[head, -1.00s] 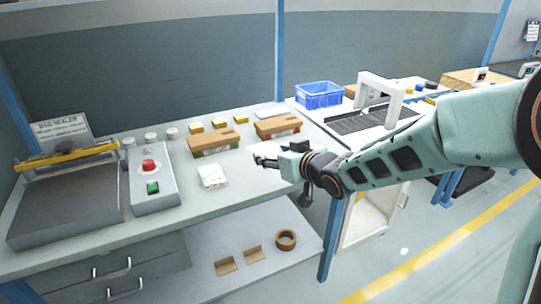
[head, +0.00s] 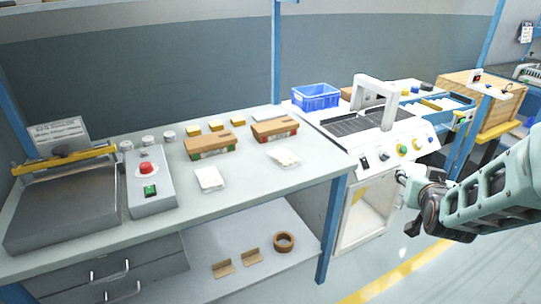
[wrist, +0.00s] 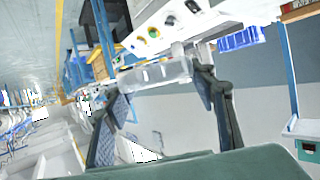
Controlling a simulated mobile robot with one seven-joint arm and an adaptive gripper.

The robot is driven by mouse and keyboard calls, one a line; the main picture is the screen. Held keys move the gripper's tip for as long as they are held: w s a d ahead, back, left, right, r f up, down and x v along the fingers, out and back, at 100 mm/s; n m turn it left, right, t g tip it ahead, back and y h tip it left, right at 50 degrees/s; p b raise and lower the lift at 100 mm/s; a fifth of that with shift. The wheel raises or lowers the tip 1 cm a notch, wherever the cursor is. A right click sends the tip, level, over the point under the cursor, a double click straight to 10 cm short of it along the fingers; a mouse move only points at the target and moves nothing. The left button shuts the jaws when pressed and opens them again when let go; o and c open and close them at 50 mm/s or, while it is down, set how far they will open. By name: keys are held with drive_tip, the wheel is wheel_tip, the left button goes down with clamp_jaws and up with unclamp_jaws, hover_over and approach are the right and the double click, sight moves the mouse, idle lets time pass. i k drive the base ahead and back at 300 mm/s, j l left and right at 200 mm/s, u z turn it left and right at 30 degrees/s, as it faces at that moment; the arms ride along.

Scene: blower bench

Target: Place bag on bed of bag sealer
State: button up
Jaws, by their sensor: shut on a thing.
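The bag sealer (head: 62,205) stands at the left end of the bench, with a flat grey bed, a yellow bar across its back and a sign behind. One pale bag (head: 210,179) lies mid-bench; another bag (head: 284,158) lies to its right. My gripper (head: 404,178) is at the right, in front of the white machine and away from the sealer. In the wrist view my fingers (wrist: 160,92) are spread around a pale, translucent bag-like thing (wrist: 160,73) and shut on it. Its contents are unclear.
A control box (head: 150,182) with a red button stands right of the sealer. Cartons (head: 208,147) and small yellow blocks stand at the back. A white arched machine (head: 385,140) and blue crate (head: 316,96) are at the right. The bench front is mostly clear.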

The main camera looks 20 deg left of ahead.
sight(65, 203)
drive_tip(key=u, duration=0.45)
drive_tip(key=k+u, duration=0.1)
drive_tip(key=u, duration=0.75)
drive_tip(key=j+u, duration=0.1)
drive_tip(key=u, duration=0.35)
drive_tip(key=k+u, duration=0.1)
drive_tip(key=u, duration=0.35)
drive_tip(key=j+u, duration=0.15)
drive_tip(key=u, duration=0.7)
drive_tip(key=i+u, duration=0.15)
drive_tip(key=i, duration=0.35)
drive_tip(key=i+l, duration=0.5)
